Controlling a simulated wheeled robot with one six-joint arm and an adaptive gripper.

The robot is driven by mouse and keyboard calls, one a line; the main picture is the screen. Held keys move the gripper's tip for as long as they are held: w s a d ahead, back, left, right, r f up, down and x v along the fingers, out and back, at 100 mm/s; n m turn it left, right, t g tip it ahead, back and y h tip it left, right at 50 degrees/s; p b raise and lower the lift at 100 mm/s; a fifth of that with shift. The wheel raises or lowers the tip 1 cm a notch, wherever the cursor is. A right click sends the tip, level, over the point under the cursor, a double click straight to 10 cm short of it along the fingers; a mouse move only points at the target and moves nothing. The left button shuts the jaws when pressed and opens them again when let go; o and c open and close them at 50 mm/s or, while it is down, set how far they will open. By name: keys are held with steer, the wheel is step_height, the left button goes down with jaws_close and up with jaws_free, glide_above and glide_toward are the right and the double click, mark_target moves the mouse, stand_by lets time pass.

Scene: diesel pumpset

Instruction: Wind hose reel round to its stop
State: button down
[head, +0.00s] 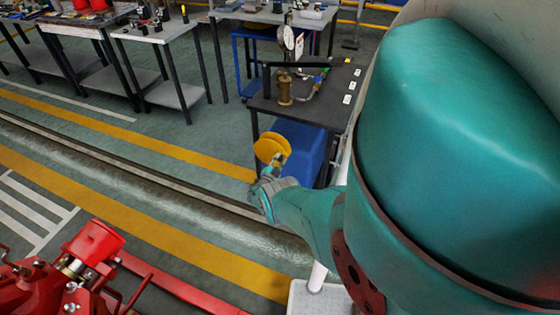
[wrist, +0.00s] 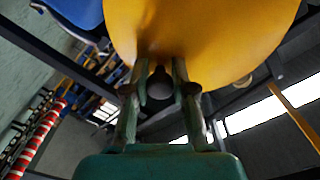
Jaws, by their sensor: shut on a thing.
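The yellow hose reel (head: 272,147) is at the side of the dark bench, in front of a blue panel, in the head view. It fills the top of the wrist view (wrist: 215,35) as a large smooth disc. My gripper (head: 276,165) is at the lower edge of the reel. In the wrist view my gripper's two fingers (wrist: 160,80) are close together on either side of a small dark round handle (wrist: 160,84) at the reel. The fingers hide part of the handle, and the reel's stop cannot be made out.
The dark bench (head: 325,112) carries a brass fitting (head: 285,88) and gauge. A blue cabinet (head: 300,148) is under it. A large pipe (head: 150,187) runs along the floor. Red machinery (head: 85,255) is at lower left. Open floor lies left of the bench.

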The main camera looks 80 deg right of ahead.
steer(key=shift+w+d+r, duration=0.2)
steer(key=shift+w+r, duration=0.1)
steer(key=shift+r, duration=0.35)
steer(key=shift+s+a+f, duration=0.1)
steer(key=shift+s, duration=0.05)
steer(key=c, duration=1.1)
jaws_free()
steer(key=shift+o, duration=0.7)
steer(key=shift+a+f, duration=0.1)
steer(key=shift+s, duration=0.1)
steer(key=shift+s+f, duration=0.1)
steer(key=shift+f, duration=0.05)
